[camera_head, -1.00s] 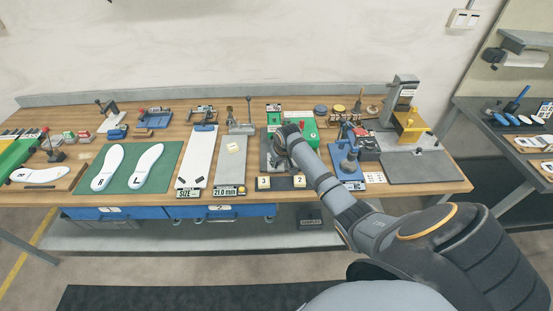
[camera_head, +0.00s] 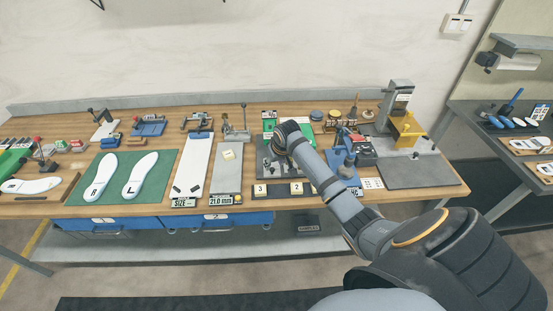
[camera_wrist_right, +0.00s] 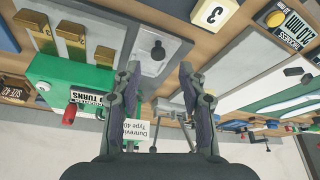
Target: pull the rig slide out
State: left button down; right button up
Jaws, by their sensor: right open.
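A dark grey rig (camera_head: 263,169) stands on the bench near its front edge, with pale tiles marked 3 (camera_head: 260,189) and 2 (camera_head: 296,188) along its front. I cannot tell which part is the slide. My right gripper (camera_wrist_right: 158,88) is open and empty, pointing at the bench. In the head view it is over the rig's rear, its fingertips mostly hidden by my wrist. My left gripper is not in view.
A green box (camera_wrist_right: 70,80) with brass blocks stands close beside my fingers. A 21.0 mm gauge (camera_head: 228,180) lies left of the rig. A blue fixture (camera_head: 344,161) stands to its right. White insoles rest on a green mat (camera_head: 161,190) farther left.

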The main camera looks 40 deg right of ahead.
jog(key=v, duration=0.6)
jog(key=shift+s+r, duration=0.25)
jog(key=shift+r, duration=0.05)
jog(key=shift+a, duration=0.1)
jog(key=s+a+f+n, duration=0.2)
jog(key=s+a+f, duration=0.55)
jog(key=s, duration=0.25)
jog(key=s+a+r, duration=0.1)
jog(key=s+a, duration=0.1)
jog(key=s, duration=0.5)
jog(key=s+a, duration=0.3)
jog(key=s, duration=0.3)
jog(key=s+d+f+g+b, duration=0.1)
jog(key=s+f, duration=0.1)
jog(key=f, duration=1.3)
jog(key=s+d+f+g+b, duration=0.1)
jog(key=s+d+f, duration=0.1)
jog(key=f, duration=1.3)
jog(key=s+f+g+b, duration=0.1)
jog(key=s+f, duration=1.5)
jog(key=s, duration=0.2)
jog(key=shift+d+b, duration=0.4)
jog(key=shift+d, duration=0.05)
